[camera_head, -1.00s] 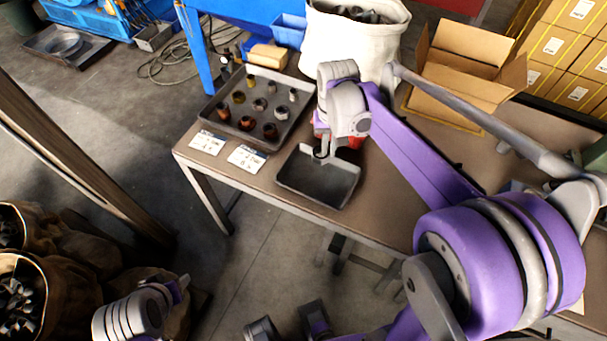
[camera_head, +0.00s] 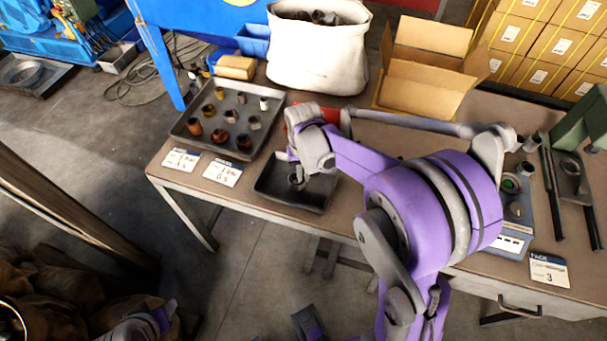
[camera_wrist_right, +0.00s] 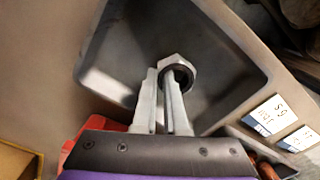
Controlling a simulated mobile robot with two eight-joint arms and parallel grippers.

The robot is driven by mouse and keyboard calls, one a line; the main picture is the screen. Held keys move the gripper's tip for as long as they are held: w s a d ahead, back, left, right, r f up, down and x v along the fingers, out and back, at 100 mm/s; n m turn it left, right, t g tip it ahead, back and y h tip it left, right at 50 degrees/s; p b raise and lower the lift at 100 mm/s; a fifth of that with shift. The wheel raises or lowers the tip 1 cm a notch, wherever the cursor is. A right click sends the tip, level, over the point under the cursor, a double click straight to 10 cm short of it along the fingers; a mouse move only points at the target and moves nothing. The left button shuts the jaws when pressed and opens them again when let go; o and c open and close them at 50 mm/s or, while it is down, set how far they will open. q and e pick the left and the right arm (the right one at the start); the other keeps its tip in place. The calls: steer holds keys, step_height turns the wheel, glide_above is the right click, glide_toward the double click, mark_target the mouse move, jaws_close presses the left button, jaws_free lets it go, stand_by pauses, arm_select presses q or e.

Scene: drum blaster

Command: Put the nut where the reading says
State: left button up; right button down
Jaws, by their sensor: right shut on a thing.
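My right gripper (camera_head: 297,182) is shut on a grey metal hex nut, which shows clearly at its fingertips in the right wrist view (camera_wrist_right: 178,70). The nut is over the empty dark tray (camera_head: 290,200) at the table's front; I cannot tell whether it touches the tray floor. A larger dark tray (camera_head: 180,127) to the left holds several nuts and cylindrical pieces in brown, brass and grey. Two white cards (camera_head: 181,160) (camera_head: 222,172) with hard-to-read print lie before the trays.
A red object (camera_head: 298,112) stands behind the empty tray, partly hidden by my arm. A white sack (camera_head: 318,55), an open cardboard box (camera_head: 425,70) and a green machine (camera_head: 583,120) stand farther back. Dark rails flank the green machine's front.

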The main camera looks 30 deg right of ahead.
steer(key=shift+f, duration=0.1)
steer(key=shift+f+b, duration=0.3)
steer(key=c, duration=1)
jaws_free()
steer(key=shift+r, duration=0.15)
